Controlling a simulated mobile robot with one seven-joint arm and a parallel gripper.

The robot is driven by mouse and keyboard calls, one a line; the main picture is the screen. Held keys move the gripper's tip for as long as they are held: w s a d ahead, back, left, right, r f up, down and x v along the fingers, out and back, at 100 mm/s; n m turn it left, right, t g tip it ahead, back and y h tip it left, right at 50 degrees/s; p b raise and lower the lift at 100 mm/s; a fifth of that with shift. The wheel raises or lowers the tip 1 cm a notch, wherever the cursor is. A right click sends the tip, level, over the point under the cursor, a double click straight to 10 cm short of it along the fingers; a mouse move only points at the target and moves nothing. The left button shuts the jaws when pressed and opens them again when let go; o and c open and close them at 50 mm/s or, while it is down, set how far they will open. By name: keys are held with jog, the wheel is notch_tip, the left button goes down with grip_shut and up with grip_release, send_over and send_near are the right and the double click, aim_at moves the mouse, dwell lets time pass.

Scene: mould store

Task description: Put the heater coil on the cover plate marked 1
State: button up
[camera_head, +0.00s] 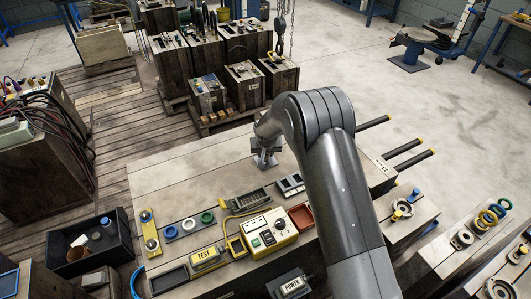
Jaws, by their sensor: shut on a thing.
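My gripper (266,160) is low over the wooden bench top (190,165), toward its far side, partly behind my own arm. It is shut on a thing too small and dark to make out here. I cannot pick out the heater coil for certain. No cover plate with a readable 1 shows. Blue (171,232), white (189,225) and green (207,217) rings lie in a row on the bench's left part.
A yellow tester (268,234), a red tray (301,216) and a yellow TEST block (207,257) occupy the near bench. A black bin (90,250) stands left. Dark rods with yellow tips (405,148) stick out right. Wooden crates (187,55) stand behind. The bench's far left is clear.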

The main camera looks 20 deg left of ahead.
jog(key=o, duration=1)
jog(key=v, duration=1.2)
jog(key=s+d+r+m+t, duration=0.1)
jog(key=s+d+r, duration=0.4)
jog(key=d+r, duration=0.6)
jog(key=s+d+r+m, duration=0.1)
jog(key=s+d+r, duration=0.5)
jog(key=d+r, duration=0.5)
jog(key=s+d, duration=0.5)
jog(key=s, duration=0.2)
jog(key=s+d+m+h, duration=0.1)
jog(key=s+d, duration=0.4)
jog(key=s, duration=0.3)
jog(key=s+d+r+m, duration=0.1)
jog(key=s+d, duration=0.4)
jog(key=s, duration=0.2)
jog(key=shift+s+d+t+h, duration=0.15)
jog(key=shift+d+t+h, duration=0.15)
